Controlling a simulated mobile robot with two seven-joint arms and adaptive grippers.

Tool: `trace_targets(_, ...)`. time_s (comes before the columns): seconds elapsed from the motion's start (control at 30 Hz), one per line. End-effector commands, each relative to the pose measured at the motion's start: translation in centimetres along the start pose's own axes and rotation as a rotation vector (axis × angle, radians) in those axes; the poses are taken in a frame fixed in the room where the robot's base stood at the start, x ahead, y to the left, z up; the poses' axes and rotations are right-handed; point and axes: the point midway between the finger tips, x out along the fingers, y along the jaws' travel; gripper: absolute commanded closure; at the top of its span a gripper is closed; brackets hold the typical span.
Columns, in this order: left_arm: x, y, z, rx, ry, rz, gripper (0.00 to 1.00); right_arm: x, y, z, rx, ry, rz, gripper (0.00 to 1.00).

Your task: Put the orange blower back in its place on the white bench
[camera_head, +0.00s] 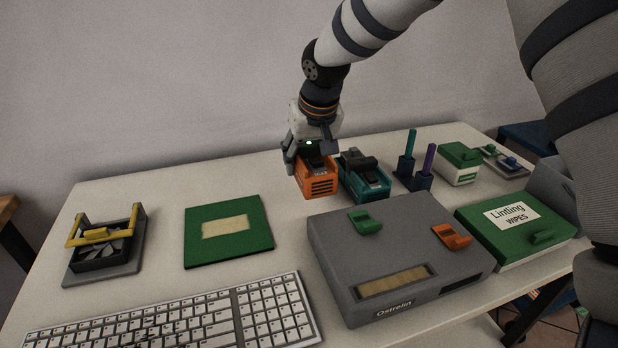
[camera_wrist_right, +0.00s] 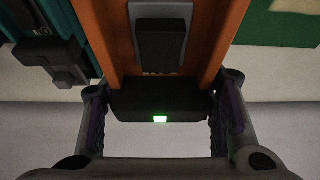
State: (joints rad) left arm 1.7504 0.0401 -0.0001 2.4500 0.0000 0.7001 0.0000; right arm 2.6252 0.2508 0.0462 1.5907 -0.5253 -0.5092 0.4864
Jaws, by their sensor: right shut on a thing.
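The orange blower (camera_head: 318,184) is a small boxy unit with a dark slotted front, at the back middle of the white bench (camera_head: 310,280). My right gripper (camera_head: 316,158) comes down from above and is shut on the blower's dark rear part. In the right wrist view, the orange blower (camera_wrist_right: 160,75) lies between the two fingers of my right gripper (camera_wrist_right: 160,120), with a small green light on its black block. I cannot tell whether the blower's underside touches the bench. My left gripper is not in view.
A teal unit (camera_head: 364,176) stands close beside the blower, on its right. A green mat (camera_head: 255,235) lies to the left. A grey box (camera_head: 400,240), a keyboard (camera_head: 170,325) and a yellow-handled device (camera_head: 104,250) occupy the front and left. Two upright tools (camera_head: 416,165) stand right.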

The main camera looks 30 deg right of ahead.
Motion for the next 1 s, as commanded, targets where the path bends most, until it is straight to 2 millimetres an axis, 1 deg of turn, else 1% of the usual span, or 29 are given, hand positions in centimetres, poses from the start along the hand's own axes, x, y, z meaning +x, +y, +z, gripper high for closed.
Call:
trace_targets(0.03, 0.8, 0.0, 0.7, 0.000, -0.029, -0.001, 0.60, 2.3, 0.4, 0.1, 0.000, -0.015, 0.002, 0.69)
trace_targets(0.1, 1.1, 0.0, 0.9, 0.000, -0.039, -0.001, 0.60, 3.3, 0.8, -0.3, 0.000, -0.011, 0.001, 0.69)
trace_targets(0.23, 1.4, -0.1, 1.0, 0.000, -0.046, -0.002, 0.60, 4.2, 1.1, -0.8, -0.001, -0.004, 0.000, 0.69)
trace_targets(0.3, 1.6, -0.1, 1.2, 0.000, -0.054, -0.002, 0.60, 5.2, 1.5, -0.9, 0.001, -0.006, 0.001, 0.69)
trace_targets(0.43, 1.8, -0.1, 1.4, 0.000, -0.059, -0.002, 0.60, 7.3, 1.5, 0.1, -0.002, -0.006, 0.001, 0.69)
trace_targets(0.5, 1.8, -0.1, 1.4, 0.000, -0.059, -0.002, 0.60, 7.6, 1.4, 0.1, -0.002, 0.000, 0.000, 0.69)
trace_targets(0.67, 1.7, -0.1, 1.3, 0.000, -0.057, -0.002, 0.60, 7.4, 1.4, 0.0, -0.002, 0.002, -0.001, 0.69)
trace_targets(0.8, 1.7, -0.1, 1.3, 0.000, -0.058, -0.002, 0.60, 7.8, 1.4, 0.2, -0.001, 0.000, -0.001, 0.69)
trace_targets(0.83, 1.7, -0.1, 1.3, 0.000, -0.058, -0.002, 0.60, 7.8, 1.4, 0.3, -0.001, -0.001, 0.000, 0.42)
trace_targets(0.9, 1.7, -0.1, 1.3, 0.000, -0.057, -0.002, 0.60, 7.8, 1.4, 0.3, -0.001, -0.001, -0.001, 0.27)
trace_targets(1.0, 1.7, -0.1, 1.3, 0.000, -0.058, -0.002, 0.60, 7.8, 1.4, 0.3, -0.001, -0.001, -0.001, 0.27)
